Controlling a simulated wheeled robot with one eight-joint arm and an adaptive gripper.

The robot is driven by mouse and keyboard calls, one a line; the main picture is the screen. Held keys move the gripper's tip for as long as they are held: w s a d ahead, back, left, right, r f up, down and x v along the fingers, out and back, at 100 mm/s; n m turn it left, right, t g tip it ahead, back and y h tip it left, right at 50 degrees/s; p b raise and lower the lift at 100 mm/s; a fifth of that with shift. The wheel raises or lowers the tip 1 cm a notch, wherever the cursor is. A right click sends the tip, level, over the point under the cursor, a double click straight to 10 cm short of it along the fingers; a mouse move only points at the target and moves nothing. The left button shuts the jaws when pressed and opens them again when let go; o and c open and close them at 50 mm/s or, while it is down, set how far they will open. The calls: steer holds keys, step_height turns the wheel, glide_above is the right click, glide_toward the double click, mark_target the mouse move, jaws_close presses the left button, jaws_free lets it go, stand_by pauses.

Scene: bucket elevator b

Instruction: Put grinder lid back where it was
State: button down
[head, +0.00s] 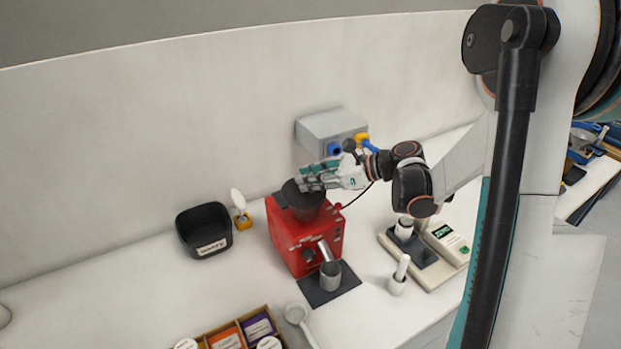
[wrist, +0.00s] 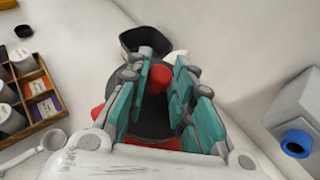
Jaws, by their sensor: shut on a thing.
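The red grinder (head: 300,241) stands on the white counter, with a dark hopper at its top. The grinder lid (head: 290,196) is a dark disc at the hopper top; it also shows in the wrist view (wrist: 152,118) with a red knob (wrist: 160,77). My gripper (head: 308,181) is over the lid, coming from the right. In the wrist view its teal fingers (wrist: 163,85) are on either side of the knob, shut on the lid. The lid's lower edge and the hopper rim are partly hidden, so I cannot tell whether the lid is seated.
A black tub (head: 204,231) and a yellow holder (head: 242,220) stand left of the grinder. A grey box (head: 328,128) is behind it. A metal cup (head: 330,275) is in front. A scale (head: 444,240) stands right; a wooden tray (head: 266,313) is at the front.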

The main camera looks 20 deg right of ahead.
steer(key=shift+f, duration=0.25)
steer(key=c, duration=1.4)
jaws_free()
steer(key=shift+r, duration=0.1)
steer(key=shift+d+r+p, duration=0.1)
steer(key=shift+r+p, duration=0.7)
steer(key=shift+r, duration=0.05)
steer(key=v, duration=1.1)
steer(key=shift+s+d, duration=0.2)
steer(key=shift+d, duration=0.1)
steer(key=shift+f, duration=0.1)
